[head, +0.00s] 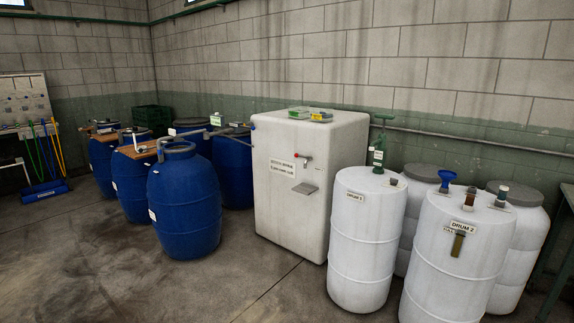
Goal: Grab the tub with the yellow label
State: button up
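Two small flat items sit side by side on top of the white cabinet-like tank. The right item (321,116) shows yellow with green or grey. They are too small for me to tell for sure whether either is a tub with a yellow label. Small bottles and containers also stand on the drum tops, among them one with a white-green label (215,118) on a blue drum. My gripper is not in view.
The white tank (300,215) stands mid-picture against the wall. Several blue drums (184,210) stand to its left. White drums (360,245) stand close on its right, one with a green pump (380,140). Open concrete floor (90,270) lies at front left.

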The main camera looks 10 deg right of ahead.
aim_at(318, 114)
jog(key=i, duration=2.2)
jog(key=i+l, duration=0.1)
jog(key=i, duration=2.15)
jog(key=j+u, duration=0.05)
jog(key=j, duration=0.05)
